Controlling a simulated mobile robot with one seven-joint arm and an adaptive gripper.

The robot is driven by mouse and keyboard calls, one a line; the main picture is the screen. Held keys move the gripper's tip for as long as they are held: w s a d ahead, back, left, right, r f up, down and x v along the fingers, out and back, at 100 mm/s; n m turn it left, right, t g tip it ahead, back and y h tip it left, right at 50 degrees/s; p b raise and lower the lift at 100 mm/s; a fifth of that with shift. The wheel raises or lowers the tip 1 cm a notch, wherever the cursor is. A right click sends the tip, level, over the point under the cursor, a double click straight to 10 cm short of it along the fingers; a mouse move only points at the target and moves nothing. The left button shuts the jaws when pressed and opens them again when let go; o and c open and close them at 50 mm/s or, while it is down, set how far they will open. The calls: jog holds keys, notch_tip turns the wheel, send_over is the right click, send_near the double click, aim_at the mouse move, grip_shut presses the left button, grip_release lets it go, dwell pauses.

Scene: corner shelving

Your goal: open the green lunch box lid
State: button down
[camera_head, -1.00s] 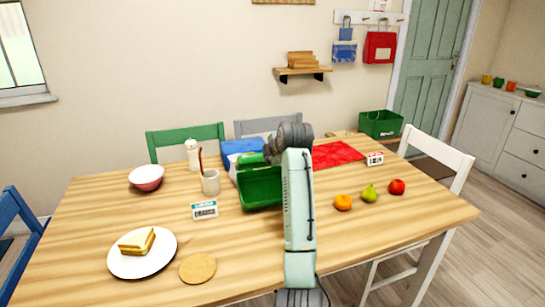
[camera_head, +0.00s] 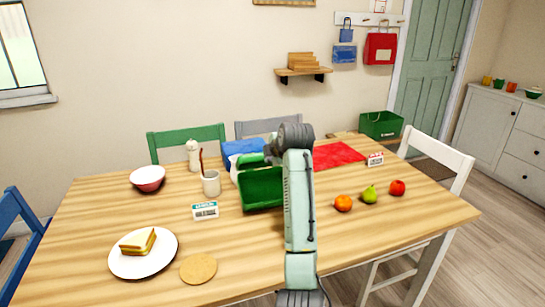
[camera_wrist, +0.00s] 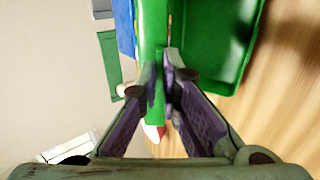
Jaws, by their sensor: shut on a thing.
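The green lunch box (camera_head: 262,190) sits open on the table, with my arm in front of its right side. Its empty-looking inside (camera_wrist: 215,35) fills the upper right of the wrist view. Its green lid (camera_wrist: 153,30) stands raised, roughly edge-on, along the box's left side in that view; a bit of it shows behind the box in the head view (camera_head: 250,159). My gripper (camera_wrist: 163,66) is shut on the lid, fingertips at its edge. In the head view my wrist hides most of the gripper and part of the lid.
A blue box (camera_head: 240,147) lies behind the lunch box. A cup with a brown stick (camera_head: 211,184) and a label card (camera_head: 205,211) stand to the left. A red cloth (camera_head: 338,155) and fruit, including an orange (camera_head: 343,203), lie to the right.

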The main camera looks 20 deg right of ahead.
jog(key=c, duration=1.8)
grip_release()
jog(key=v, duration=1.2)
